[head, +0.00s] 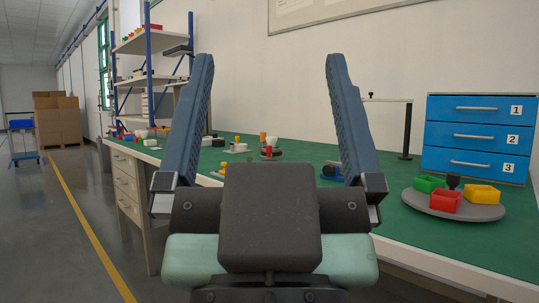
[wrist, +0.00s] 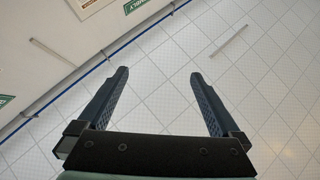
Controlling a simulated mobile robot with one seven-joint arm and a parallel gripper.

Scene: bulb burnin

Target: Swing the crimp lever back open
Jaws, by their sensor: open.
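My gripper (head: 268,62) is open and empty, with its two blue fingers raised in front of the bench in the head view. It also shows open in the wrist view (wrist: 158,74), with nothing between the fingers. I cannot make out the crimp lever for certain. A small blue device (head: 330,171) on the green bench top is partly hidden behind my right finger. A dark post with a pale horizontal arm (head: 390,100) stands farther right; I cannot tell whether it belongs to the crimp tool.
The green bench (head: 450,243) runs along the wall. A round grey tray (head: 424,208) with coloured bins and a blue drawer cabinet (head: 473,144) stand at right. Small parts and shelves (head: 150,42) are at the back left.

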